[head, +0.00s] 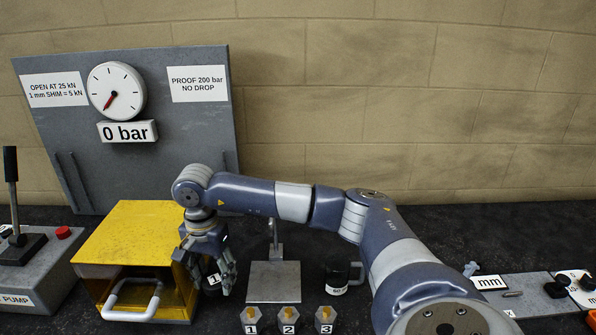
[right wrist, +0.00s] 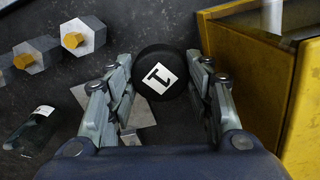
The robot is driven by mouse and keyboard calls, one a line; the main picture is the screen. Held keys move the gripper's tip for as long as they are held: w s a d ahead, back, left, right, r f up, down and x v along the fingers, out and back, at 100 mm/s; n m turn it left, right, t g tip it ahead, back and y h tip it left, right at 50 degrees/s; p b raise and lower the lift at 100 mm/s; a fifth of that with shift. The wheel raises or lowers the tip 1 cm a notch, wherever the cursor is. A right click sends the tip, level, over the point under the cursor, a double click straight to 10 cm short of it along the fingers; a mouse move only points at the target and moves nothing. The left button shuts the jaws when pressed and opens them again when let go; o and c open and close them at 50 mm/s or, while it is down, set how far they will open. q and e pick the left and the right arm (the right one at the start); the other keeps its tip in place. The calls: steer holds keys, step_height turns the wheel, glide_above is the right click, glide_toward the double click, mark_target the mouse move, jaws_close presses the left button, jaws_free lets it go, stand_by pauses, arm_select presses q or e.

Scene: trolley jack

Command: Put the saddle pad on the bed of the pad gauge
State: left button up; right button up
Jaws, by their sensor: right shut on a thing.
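My right gripper (head: 220,285) is shut on the saddle pad, a black round piece with a white label marked 1 (head: 214,280). In the right wrist view the pad (right wrist: 158,74) sits between the two fingers (right wrist: 160,85). The pad gauge, a grey plate bed (head: 273,283) with an upright post behind it, stands just right of the gripper. The bed looks bare, and the pad is apart from it, to its left. Part of a grey plate (right wrist: 138,112) shows below the pad in the right wrist view. My left gripper is not in view.
A yellow open-fronted box (head: 130,230) with a pale handle stands close left of the gripper. Numbered hex blocks (head: 288,318) line the front. A black labelled container (head: 337,275) stands right of the gauge. A gauge board (head: 190,150) reading 0 bar stands behind.

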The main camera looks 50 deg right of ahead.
steer(key=shift+w+d+r+m, duration=0.3)
steer(key=shift+d+r+m, duration=0.4)
steer(key=shift+m, duration=0.3)
steer(key=shift+d+f+p, duration=0.1)
steer(key=shift+f+p, duration=0.2)
steer(key=shift+f, duration=0.1)
steer(key=p, duration=0.2)
glide_above(226, 304)
step_height(226, 304, down, 5)
steer(key=shift+f, duration=0.8)
step_height(226, 304, down, 3)
steer(key=shift+f+p, duration=0.1)
steer(key=shift+p, duration=0.55)
steer(key=shift+f+b, duration=0.2)
steer(key=shift+b, duration=0.1)
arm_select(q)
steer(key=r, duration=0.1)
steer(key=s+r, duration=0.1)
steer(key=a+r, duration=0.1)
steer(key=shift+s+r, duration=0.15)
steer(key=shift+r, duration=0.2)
arm_select(e)
steer(key=o, duration=1.1)
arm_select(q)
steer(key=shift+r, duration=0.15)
arm_select(e)
steer(key=shift+r, duration=0.2)
